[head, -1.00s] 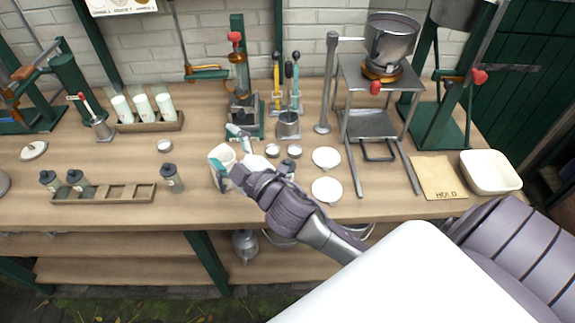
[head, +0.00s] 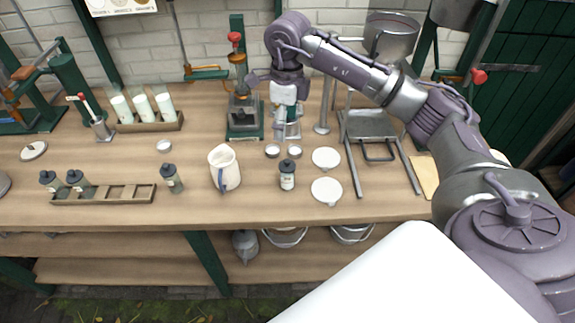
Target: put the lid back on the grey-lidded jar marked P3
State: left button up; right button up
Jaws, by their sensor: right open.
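A small jar (head: 287,180) with a dark grey top and a pale label stands upright on the bench, right of the white jug (head: 225,170). Its label is too small to read. A similar dark-topped jar (head: 173,181) stands left of the jug. Two more, a left jar (head: 48,181) and a right jar (head: 76,180), are at the long wooden rack (head: 145,194). I cannot tell which is marked P3, or make out a loose grey lid. My right gripper (head: 284,122) points down, open, behind the labelled jar and apart from it. My left gripper is not in view.
Small round tins (head: 272,151) and two white discs (head: 327,190) lie near the labelled jar. Behind are a metal cup and a green press (head: 244,130). A metal stand (head: 372,122) is at the right. The front bench edge between the jars is clear.

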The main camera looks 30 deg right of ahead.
jog(key=shift+d+r, duration=0.15)
jog(key=shift+d, duration=0.25)
jog(key=p, duration=0.2)
send_over(288, 160)
notch_tip(288, 160, down, 7)
jog(key=shift+s+f, duration=0.1)
jog(key=shift+f, duration=0.7)
